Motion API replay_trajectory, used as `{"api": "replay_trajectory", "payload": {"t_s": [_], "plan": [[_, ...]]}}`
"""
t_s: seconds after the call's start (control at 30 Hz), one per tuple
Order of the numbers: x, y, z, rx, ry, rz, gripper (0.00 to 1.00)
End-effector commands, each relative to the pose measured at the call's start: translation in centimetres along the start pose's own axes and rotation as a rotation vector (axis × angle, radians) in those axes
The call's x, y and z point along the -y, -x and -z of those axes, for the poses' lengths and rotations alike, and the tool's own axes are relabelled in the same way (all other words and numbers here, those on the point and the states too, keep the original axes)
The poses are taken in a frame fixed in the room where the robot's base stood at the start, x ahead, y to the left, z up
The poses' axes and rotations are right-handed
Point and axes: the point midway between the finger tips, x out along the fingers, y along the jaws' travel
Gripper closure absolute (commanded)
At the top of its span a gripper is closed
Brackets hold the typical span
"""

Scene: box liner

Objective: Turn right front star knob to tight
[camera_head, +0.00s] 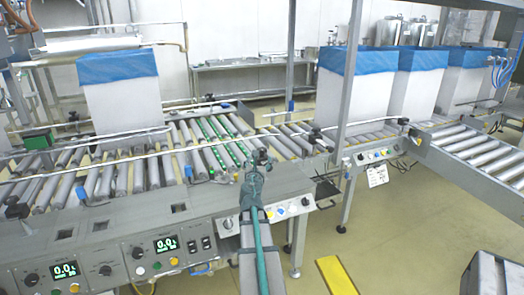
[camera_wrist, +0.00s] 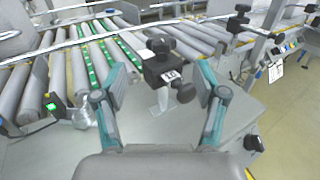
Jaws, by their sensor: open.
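A black clamp block (camera_wrist: 163,66) with dark star knobs is ahead of my gripper in the wrist view. One star knob (camera_wrist: 184,92) faces me at the lower right of the block, and another (camera_wrist: 160,42) sits on top. My gripper (camera_wrist: 158,75) is open and empty, with a teal finger on each side of the clamp in this view. I cannot tell how far the fingertips are from the knob. In the head view my gripper (camera_head: 257,178) is at the conveyor's front edge, just before the small dark clamp (camera_head: 261,156).
A roller conveyor (camera_head: 110,180) with guide rails runs behind the clamp. A lined white box (camera_head: 122,105) stands on it at left, and several more stand at right. Control panels (camera_head: 150,255) line the front. Another clamp knob (camera_wrist: 242,10) is at upper right.

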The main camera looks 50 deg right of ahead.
Motion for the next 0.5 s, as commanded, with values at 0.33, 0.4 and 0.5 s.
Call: {"api": "replay_trajectory", "payload": {"t_s": [0.33, 0.4, 0.5], "plan": [[0.0, -5.0, 0.1, -0.001, -0.002, 0.002, 0.29], [0.0, -6.2, 0.1, -0.001, -0.003, 0.002, 0.29], [0.1, -7.9, 0.1, -0.001, -0.004, 0.003, 0.29]]}}
